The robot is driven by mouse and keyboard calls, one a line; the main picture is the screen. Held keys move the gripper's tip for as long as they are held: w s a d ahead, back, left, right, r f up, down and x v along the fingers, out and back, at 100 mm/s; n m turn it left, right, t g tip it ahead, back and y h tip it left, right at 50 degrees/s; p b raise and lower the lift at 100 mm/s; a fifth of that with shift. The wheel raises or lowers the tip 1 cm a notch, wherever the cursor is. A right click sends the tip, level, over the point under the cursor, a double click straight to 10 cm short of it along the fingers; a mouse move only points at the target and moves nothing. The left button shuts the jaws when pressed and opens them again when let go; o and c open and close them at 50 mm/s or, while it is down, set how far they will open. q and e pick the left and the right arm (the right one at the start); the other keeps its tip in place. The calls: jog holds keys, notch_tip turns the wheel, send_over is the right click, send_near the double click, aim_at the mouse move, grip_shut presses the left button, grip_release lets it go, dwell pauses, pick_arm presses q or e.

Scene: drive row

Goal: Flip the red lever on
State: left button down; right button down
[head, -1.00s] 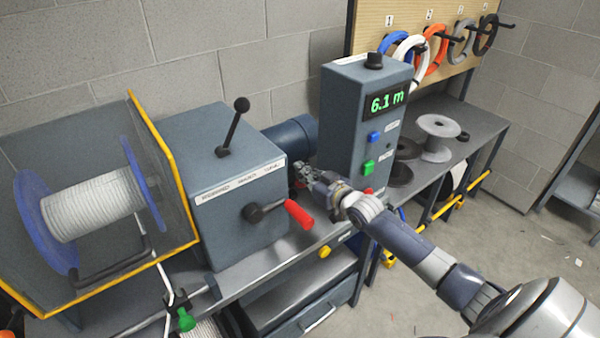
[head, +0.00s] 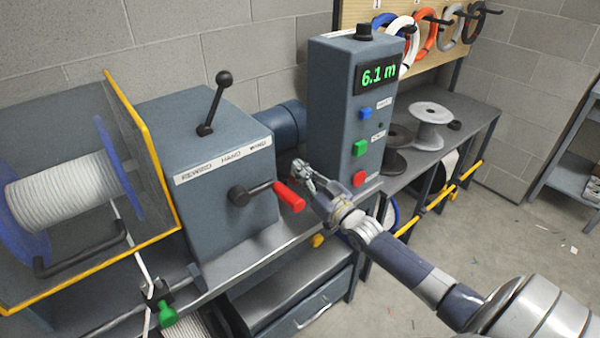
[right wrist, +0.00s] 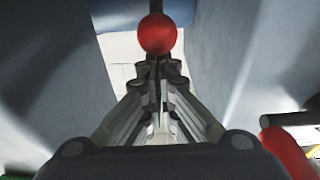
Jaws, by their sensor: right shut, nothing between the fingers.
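A red ball (right wrist: 157,34) on a dark stem shows in the right wrist view, straight ahead of my fingertips; it looks like a lever knob. I cannot make it out in the head view. My right gripper (head: 298,170) is shut and empty, between the grey gearbox (head: 228,205) and the tall control box (head: 333,120). It also shows in the right wrist view (right wrist: 158,82), with its fingertips just below the ball; contact cannot be told. A red crank grip (head: 288,196) on a dark shaft sticks out of the gearbox front, just below my gripper. My left gripper is not in view.
A black-knobbed lever (head: 223,79) stands on the gearbox. The control box has a 6.1 m display (head: 379,76) and a red button (head: 359,179) near my forearm. A yellow-edged guard (head: 145,150) and a white rope spool (head: 65,190) are at left.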

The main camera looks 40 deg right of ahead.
jog(key=shift+f, duration=0.15)
jog(key=r+p, duration=0.2)
jog(key=w+r+p, duration=0.1)
jog(key=r+p, duration=0.1)
jog(key=r, duration=0.1)
jog(key=a+b+v, duration=0.1)
jog(key=b+v, duration=0.1)
jog(key=v, duration=0.8)
jog(key=shift+s+d, duration=0.15)
jog(key=shift+d, duration=0.25)
jog(key=shift+f, duration=0.1)
